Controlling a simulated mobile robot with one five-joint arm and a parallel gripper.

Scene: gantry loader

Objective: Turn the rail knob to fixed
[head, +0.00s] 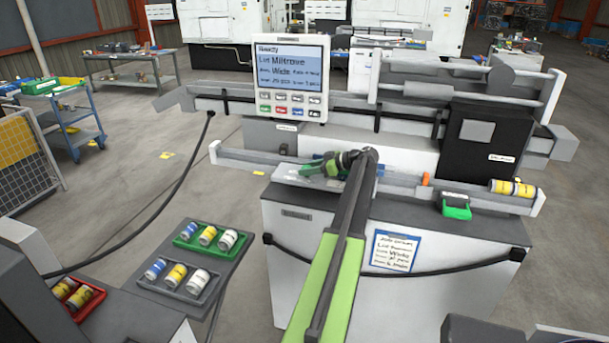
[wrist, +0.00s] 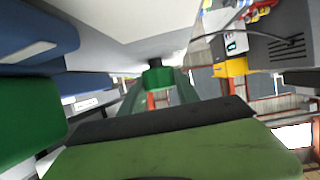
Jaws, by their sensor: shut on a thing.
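My gripper (head: 307,170) is over the left part of the front rail, below the display panel. In the wrist view its two grey-green fingers (wrist: 158,92) close on a green knob-like piece (wrist: 158,77) with a dark stem, which I take to be the rail knob. The knob is hidden or too small to make out in the head view, and its setting cannot be read. The front rail (head: 400,190) runs along the top of the white cabinet.
A display panel (head: 290,75) stands behind my gripper. An orange piece (head: 425,178), a green bin (head: 456,208) and yellow-banded cylinders (head: 512,188) are to the right on the rail side. Trays of cans (head: 190,270) are at left. A black cable (head: 375,273) crosses the cabinet front.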

